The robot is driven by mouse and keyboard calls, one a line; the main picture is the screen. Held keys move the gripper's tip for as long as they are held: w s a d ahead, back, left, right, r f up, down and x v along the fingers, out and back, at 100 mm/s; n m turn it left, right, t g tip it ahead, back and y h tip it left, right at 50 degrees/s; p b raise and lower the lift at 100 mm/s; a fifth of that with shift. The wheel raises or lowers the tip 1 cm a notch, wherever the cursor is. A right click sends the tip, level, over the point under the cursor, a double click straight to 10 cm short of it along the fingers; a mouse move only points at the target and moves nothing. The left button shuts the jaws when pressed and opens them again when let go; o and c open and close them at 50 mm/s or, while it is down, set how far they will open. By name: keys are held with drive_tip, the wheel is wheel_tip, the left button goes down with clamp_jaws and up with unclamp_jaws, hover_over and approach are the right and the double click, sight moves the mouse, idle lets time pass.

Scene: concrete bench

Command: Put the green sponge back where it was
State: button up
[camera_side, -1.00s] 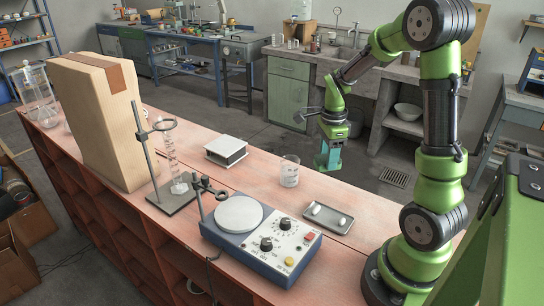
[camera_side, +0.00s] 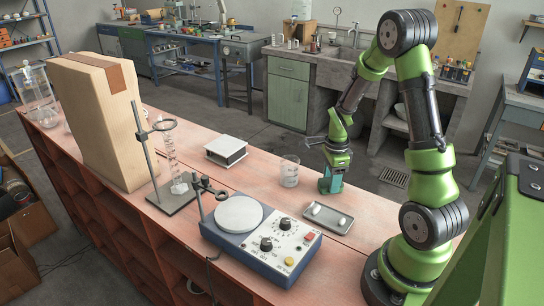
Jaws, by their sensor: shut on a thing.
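My gripper (camera_side: 334,174) is at right of centre, pointing down, low above the bench just behind the small grey tray (camera_side: 338,228). It is shut on a teal-green block, which I take for the green sponge (camera_side: 327,186). The fingertips and the sponge are small here and hard to tell apart. I cannot tell whether the sponge touches the bench.
A glass beaker (camera_side: 289,172) stands just left of the gripper. Bare bench lies between the beaker and tray.

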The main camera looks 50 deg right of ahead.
drive_tip(key=shift+f, duration=0.1)
drive_tip(key=o, duration=1)
wheel_tip(320, 180, up, 12)
drive_tip(key=s+a+r+n+t, duration=0.1)
drive_tip(key=a+r+n+t, duration=0.1)
drive_tip(key=a+n, duration=0.5)
drive_tip(key=s+a+r+n+t+y, duration=0.1)
drive_tip(key=a+r+n+t, duration=0.1)
drive_tip(key=a+r+n, duration=0.3)
drive_tip(key=s+a+r+n+t+y, duration=0.1)
drive_tip(key=s+a+r+n+t, duration=0.1)
drive_tip(key=a+n, duration=0.9)
drive_tip(key=shift+a+r+t, duration=0.3)
drive_tip(key=shift+a+r, duration=0.1)
drive_tip(key=shift+r, duration=0.25)
drive_tip(key=shift+a+r+t, duration=0.3)
drive_tip(key=shift+a+r, duration=0.1)
drive_tip(key=shift+r, duration=0.2)
